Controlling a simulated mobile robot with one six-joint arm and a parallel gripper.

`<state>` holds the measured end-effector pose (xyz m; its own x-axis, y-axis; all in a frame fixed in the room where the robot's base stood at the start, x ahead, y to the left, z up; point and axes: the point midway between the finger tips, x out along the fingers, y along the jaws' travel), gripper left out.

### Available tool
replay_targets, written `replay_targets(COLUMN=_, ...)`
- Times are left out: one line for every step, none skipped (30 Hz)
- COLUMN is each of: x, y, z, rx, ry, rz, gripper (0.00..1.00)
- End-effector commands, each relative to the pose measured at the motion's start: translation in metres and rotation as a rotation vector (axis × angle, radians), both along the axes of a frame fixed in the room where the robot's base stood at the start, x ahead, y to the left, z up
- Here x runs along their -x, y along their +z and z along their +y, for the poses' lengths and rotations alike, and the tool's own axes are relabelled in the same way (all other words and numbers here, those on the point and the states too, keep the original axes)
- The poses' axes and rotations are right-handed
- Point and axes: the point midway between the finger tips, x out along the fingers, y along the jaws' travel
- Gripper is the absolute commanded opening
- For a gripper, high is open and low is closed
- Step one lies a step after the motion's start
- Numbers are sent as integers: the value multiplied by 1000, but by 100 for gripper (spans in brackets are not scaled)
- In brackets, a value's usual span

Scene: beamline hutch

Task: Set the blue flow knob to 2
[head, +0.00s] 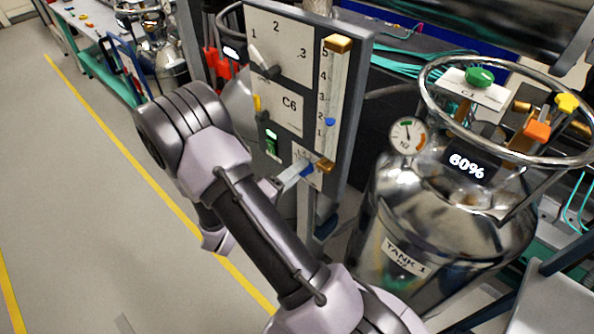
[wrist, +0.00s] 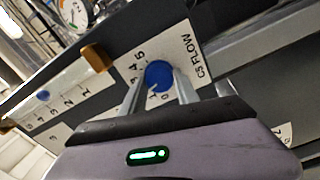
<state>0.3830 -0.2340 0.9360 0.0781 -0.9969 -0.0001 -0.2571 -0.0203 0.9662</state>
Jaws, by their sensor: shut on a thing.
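The blue flow knob (wrist: 158,74) sits on a white dial plate marked FLOW (wrist: 196,58) in the wrist view. My gripper (wrist: 160,84) is shut on it, one finger on each side. Some dial numbers show beside the knob, with 4 and 5 on its upper left; others are hidden by the fingers. I cannot tell which number the knob points to. In the head view the knob (head: 306,170) shows low on the panel, with my gripper (head: 291,179) reaching it from the left.
A flow tube (head: 331,90) above the knob has a blue float (head: 329,121) between 1 and 2. A brass block (head: 325,165) is close to the knob. The panel (head: 293,97) also carries a selector lever (head: 264,62). TANK 1 (head: 400,215) stands right; floor is clear left.

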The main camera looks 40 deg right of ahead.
Motion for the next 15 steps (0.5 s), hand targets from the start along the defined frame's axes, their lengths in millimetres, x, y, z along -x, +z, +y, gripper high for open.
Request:
replay_targets(x=1, y=-1, z=0, rx=-1, ry=-1, rz=3, gripper=0)
replay_targets(x=1, y=-1, z=0, rx=-1, ry=-1, rz=3, gripper=0)
replay_targets(x=1, y=-1, z=0, rx=-1, ry=-1, rz=3, gripper=0)
replay_targets(x=1, y=-1, z=0, rx=-1, ry=-1, rz=3, gripper=0)
replay_targets(x=1, y=-1, z=0, rx=-1, ry=-1, rz=2, gripper=0)
replay_targets(x=1, y=-1, z=0, rx=-1, ry=-1, rz=2, gripper=0)
replay_targets(x=1, y=-1, z=0, rx=-1, ry=-1, rz=2, gripper=0)
replay_targets(x=1, y=-1, z=0, rx=-1, ry=-1, rz=2, gripper=0)
replay_targets(x=1, y=-1, z=0, rx=-1, ry=0, rz=2, gripper=41)
replay_targets(x=1, y=-1, z=0, rx=-1, ry=0, rz=2, gripper=47)
replay_targets(x=0, y=-1, z=0, rx=-1, ry=0, rz=2, gripper=52)
replay_targets(x=0, y=-1, z=0, rx=-1, ry=0, rz=1, gripper=59)
replay_targets(x=0, y=-1, z=0, rx=-1, ry=0, rz=1, gripper=59)
replay_targets(x=0, y=-1, z=0, rx=-1, ry=0, rz=1, gripper=59)
replay_targets(x=0, y=0, z=0, rx=-1, ry=0, rz=1, gripper=59)
